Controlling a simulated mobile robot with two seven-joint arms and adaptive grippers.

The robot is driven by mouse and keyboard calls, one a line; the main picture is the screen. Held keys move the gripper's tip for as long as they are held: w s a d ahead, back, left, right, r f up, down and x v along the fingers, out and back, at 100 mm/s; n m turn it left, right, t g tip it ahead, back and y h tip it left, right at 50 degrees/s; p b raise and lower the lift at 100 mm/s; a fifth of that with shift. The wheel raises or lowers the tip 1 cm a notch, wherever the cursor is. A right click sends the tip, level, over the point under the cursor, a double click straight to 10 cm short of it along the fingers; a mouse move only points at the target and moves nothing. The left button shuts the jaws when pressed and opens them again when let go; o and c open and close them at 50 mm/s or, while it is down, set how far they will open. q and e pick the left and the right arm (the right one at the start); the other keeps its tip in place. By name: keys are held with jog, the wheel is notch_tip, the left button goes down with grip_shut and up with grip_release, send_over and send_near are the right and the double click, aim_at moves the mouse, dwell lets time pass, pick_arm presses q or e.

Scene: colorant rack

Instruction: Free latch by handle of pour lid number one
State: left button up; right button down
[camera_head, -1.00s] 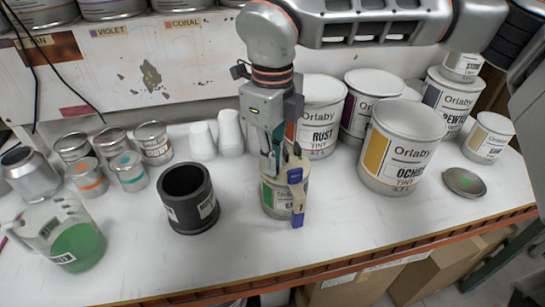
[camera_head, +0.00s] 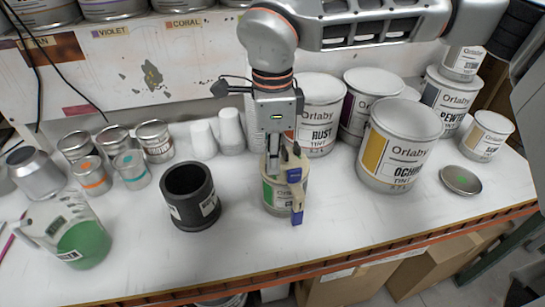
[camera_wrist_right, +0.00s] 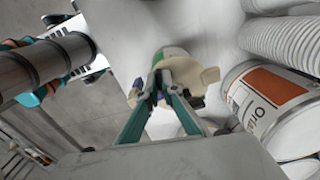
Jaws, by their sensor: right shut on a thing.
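The pour lid (camera_head: 294,164), beige with blue parts, sits on a small green-labelled can (camera_head: 270,194) at the middle of the bench. A blue-ended bar hangs down on the can's front right side. My right gripper (camera_head: 272,172) points down at the lid's left part and is shut on the lid's handle; its fingers hide most of that handle. In the right wrist view, the fingers (camera_wrist_right: 160,92) meet at the beige lid (camera_wrist_right: 190,74). My left gripper cannot be made out in these views.
A black container (camera_head: 189,197) and a jug with green liquid (camera_head: 75,235) stand to the left. The rust can (camera_head: 318,125) is close behind, and the ochre can (camera_head: 397,150) stands to the right. A loose round lid (camera_head: 460,180) lies farther right.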

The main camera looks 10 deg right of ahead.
dwell(0.5)
jog(key=c, duration=2.5)
grip_release()
notch_tip(320, 180, up, 12)
